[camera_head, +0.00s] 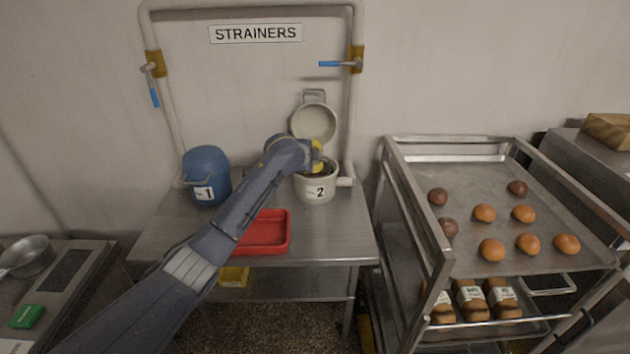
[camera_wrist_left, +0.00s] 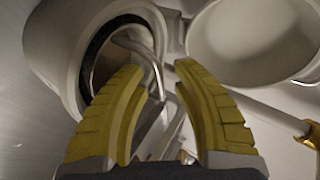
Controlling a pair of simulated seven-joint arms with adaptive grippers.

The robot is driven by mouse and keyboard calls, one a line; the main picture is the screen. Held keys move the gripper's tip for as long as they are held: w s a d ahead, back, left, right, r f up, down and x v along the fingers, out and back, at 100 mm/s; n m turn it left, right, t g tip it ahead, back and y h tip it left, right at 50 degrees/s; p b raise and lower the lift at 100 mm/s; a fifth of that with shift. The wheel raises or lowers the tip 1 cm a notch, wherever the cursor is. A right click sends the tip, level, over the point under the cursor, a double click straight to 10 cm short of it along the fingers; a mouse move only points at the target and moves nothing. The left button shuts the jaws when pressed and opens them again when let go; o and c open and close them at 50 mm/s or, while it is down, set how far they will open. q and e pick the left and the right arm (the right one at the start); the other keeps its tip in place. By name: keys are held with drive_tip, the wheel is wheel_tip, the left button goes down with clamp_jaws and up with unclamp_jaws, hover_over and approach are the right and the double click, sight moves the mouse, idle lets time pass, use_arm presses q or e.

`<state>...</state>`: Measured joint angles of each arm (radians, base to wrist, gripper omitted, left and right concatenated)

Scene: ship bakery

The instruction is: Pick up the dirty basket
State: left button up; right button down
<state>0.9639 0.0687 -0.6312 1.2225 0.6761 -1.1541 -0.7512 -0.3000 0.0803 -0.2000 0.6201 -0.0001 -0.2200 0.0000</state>
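A white pot-shaped strainer housing labelled 2 (camera_head: 317,190) stands at the back right of the metal table. In the left wrist view the housing (camera_wrist_left: 58,45) is open, with a dark inner rim and a metal basket (camera_wrist_left: 108,65) inside. The basket's thin bent metal handle (camera_wrist_left: 150,58) rises near my fingertips. My left gripper (camera_wrist_left: 163,70) is open, its yellow fingers apart, with the handle at or just beyond the gap; contact cannot be told. In the head view my left gripper (camera_head: 317,158) is over the housing's mouth, partly hidden by its arm. My right gripper is not in view.
The housing's round lid (camera_head: 314,124) stands raised behind it. A blue closed strainer labelled 1 (camera_head: 206,175) is at the table's left. A red tray (camera_head: 266,232) lies on the table below my arm. A bun rack (camera_head: 445,255) stands close on the right.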

use_arm(q)
clamp_jaws()
idle(0.7)
